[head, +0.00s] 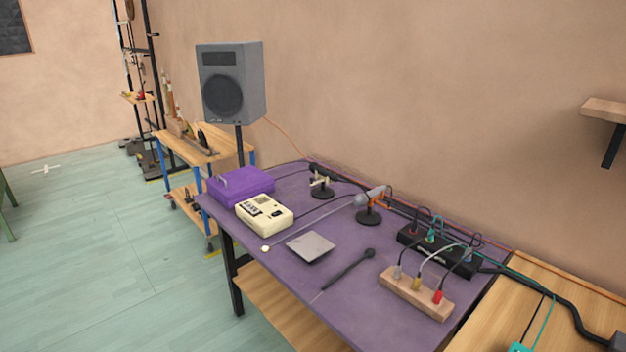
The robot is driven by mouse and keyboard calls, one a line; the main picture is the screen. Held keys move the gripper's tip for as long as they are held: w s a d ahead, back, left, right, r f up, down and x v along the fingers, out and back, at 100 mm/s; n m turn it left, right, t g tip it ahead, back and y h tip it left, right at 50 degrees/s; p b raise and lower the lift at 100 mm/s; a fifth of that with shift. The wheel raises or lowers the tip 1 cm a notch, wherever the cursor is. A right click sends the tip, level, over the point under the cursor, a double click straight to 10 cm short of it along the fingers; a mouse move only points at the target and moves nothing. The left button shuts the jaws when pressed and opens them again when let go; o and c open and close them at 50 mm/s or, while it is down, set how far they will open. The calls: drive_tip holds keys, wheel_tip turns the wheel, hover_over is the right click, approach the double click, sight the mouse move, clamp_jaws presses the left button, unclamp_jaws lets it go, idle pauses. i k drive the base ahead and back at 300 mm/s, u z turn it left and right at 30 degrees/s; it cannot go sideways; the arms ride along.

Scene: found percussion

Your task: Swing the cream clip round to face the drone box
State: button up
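The cream clip (320,181) sits on a small stand with a round black base (322,194), near the back edge of the purple table. It looks empty; its exact facing is too small to tell. A purple box (240,187) with a handle-like part on top stands at the table's far left end. A cream box (281,217) with a dark panel on top stands just in front of it. No label shows which one is the drone box. Both are to the left of the clip. My gripper is not in view.
Right of the clip, a grey microphone (362,200) sits in an orange clip (380,200) on another black stand. A grey plate (311,246), a dark mallet-like stick (345,270), a wooden block with plugs (415,293) and a black box with cables (440,251) lie nearer. Cables run along the back.

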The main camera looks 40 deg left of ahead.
sight(327, 181)
drive_tip(key=z, duration=0.85)
drive_tip(key=k, duration=0.1)
drive_tip(key=u, duration=2.55)
drive_tip(key=k, duration=0.9)
drive_tip(key=z, duration=0.15)
drive_tip(key=i, duration=0.8)
